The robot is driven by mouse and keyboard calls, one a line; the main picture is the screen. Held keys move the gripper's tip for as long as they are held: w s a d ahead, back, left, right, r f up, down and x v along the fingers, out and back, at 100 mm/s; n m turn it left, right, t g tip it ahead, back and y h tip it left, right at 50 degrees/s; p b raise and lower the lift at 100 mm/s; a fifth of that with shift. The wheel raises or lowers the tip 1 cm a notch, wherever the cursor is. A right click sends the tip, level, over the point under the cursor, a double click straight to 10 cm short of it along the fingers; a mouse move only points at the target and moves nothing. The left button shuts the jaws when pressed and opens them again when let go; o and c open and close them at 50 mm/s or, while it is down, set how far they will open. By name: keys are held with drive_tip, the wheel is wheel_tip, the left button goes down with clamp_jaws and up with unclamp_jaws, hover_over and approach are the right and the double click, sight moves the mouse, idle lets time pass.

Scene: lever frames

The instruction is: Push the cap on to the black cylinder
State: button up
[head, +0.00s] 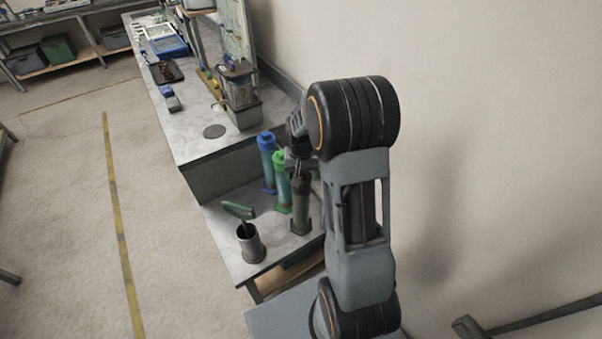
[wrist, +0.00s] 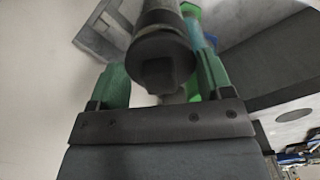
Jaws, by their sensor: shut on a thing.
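The black cylinder (head: 301,207) stands upright on the lower bench, nearest of a row with a green cylinder (head: 281,185) and a blue cylinder (head: 267,165). My gripper (head: 299,168) is at the top of the black cylinder, pointing down. In the wrist view, the dark round cap with a blocky knob (wrist: 158,72) sits between the green fingers of my gripper (wrist: 163,80), which is shut on it. The cap looks in line with the dark body of the cylinder (wrist: 158,12) behind it. I cannot tell if a gap is left between them.
A grey cup (head: 250,246) with a green-handled tool (head: 238,210) stands at the front left of the lower bench (head: 232,262). The higher bench behind holds a lantern-like device (head: 239,90) and a dark disc (head: 214,131). A plain wall is at the right.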

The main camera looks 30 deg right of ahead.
drive_tip(key=o, duration=0.9)
drive_tip(key=shift+o, duration=0.2)
drive_tip(key=shift+r, duration=0.15)
drive_tip(key=shift+r+p, duration=2.55)
drive_tip(key=shift+r, duration=0.8)
drive_tip(key=shift+c, duration=0.2)
clamp_jaws()
